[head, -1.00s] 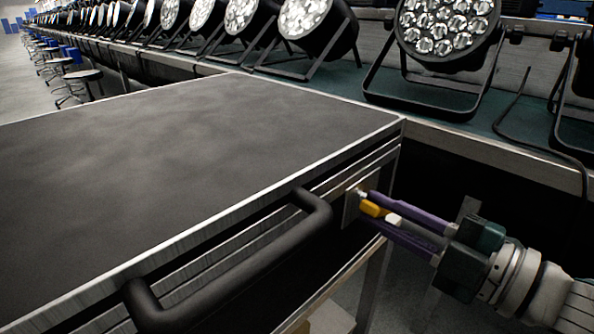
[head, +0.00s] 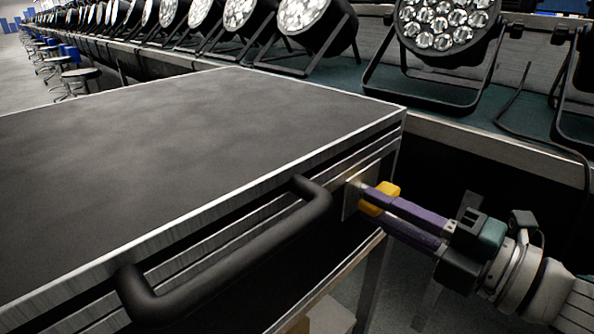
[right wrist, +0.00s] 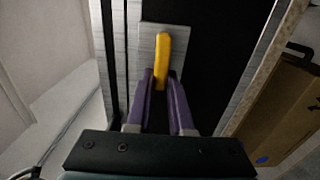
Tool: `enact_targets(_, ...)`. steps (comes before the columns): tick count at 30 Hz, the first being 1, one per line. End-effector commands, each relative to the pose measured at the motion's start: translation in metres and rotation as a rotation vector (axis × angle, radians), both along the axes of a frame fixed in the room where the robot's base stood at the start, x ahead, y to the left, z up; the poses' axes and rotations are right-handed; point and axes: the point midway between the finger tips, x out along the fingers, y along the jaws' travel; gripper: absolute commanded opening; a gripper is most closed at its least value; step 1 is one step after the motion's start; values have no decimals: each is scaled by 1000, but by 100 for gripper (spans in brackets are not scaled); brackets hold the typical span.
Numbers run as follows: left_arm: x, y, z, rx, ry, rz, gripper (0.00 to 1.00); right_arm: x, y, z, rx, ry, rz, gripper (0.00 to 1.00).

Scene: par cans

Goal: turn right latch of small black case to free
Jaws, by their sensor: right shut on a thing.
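The small black case (head: 190,140) has a dark top, metal edge strips and a black handle (head: 230,255) on its near side. Its right latch is a yellow lever (head: 391,189) on a square metal plate (head: 352,196) near the case's right corner. My right gripper (head: 372,201) has purple fingers and is shut on the yellow lever, close to the plate. In the right wrist view the lever (right wrist: 162,58) stands out between the fingertips (right wrist: 160,82), lengthwise up the picture, partly hidden lower down. My left gripper is not in view.
A long bench (head: 450,122) with a row of par cans (head: 445,30) runs behind the case. A cable hangs at the bench's right. A cardboard box (right wrist: 275,110) shows at the right in the right wrist view. Stools (head: 80,75) stand far left.

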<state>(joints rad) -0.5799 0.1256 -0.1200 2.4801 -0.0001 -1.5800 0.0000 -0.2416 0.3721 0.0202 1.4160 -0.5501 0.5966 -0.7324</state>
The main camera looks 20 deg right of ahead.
Motion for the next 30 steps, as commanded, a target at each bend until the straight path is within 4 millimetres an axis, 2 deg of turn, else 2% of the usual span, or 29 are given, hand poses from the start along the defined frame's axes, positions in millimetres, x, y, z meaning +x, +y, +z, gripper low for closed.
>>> enact_targets(6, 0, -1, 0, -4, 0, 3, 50, 0, 0, -1, -4, 2, -1, 0)
enact_targets(7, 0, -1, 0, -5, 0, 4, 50, 0, 0, -1, -4, 2, -1, 21)
enact_targets(15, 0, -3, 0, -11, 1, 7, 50, 0, 0, 0, -2, 1, 0, 50)
enact_targets(23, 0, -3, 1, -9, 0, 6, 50, -2, -1, 0, -1, 2, 0, 50)
enact_targets(26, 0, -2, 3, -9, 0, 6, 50, -11, -4, 0, -1, 4, 0, 50)
enact_targets(30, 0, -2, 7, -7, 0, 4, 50, -35, -14, 0, -1, 6, -1, 50)
